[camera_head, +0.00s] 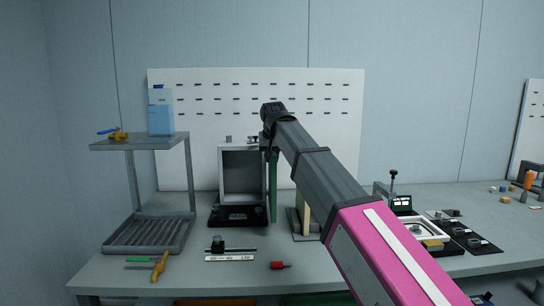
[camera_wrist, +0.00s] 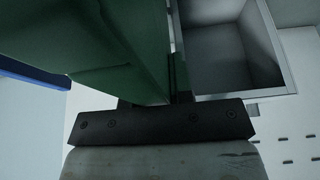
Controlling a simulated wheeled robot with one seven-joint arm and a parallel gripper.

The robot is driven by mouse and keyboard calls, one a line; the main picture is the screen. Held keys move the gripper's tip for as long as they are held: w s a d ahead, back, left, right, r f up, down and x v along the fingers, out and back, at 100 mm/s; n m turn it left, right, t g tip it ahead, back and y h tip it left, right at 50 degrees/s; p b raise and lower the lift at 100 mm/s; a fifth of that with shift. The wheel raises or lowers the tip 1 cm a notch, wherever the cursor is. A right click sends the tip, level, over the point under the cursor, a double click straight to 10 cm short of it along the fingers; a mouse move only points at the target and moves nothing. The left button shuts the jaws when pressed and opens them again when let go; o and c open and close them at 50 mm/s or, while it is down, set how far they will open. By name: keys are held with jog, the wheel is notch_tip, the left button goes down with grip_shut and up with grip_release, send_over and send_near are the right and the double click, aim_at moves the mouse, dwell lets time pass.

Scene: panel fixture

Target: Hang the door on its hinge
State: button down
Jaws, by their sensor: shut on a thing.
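The green door (camera_head: 273,185) stands upright and edge-on at the right side of the open grey cabinet box (camera_head: 228,148) in the head view. In the wrist view the door (camera_wrist: 115,40) fills the upper left, beside the hollow box (camera_wrist: 272,45). My gripper (camera_wrist: 155,103) is shut on the door's edge, with its dark body across the lower middle. In the head view my arm's end is above the door, and the fingers are hard to make out. The hinge parts cannot be told apart, and whether door and box touch is unclear.
A grey two-level shelf (camera_head: 140,143) stands left of the box. A cream post (camera_head: 304,213) on a grey base stands close at the right. A white pegboard (camera_head: 210,80) is behind.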

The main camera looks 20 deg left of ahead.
jog(key=shift+f, duration=0.25)
jog(key=c, duration=0.9)
grip_release()
jog(key=v, duration=1)
jog(key=shift+s+r, duration=0.15)
jog(key=shift+r, duration=0.25)
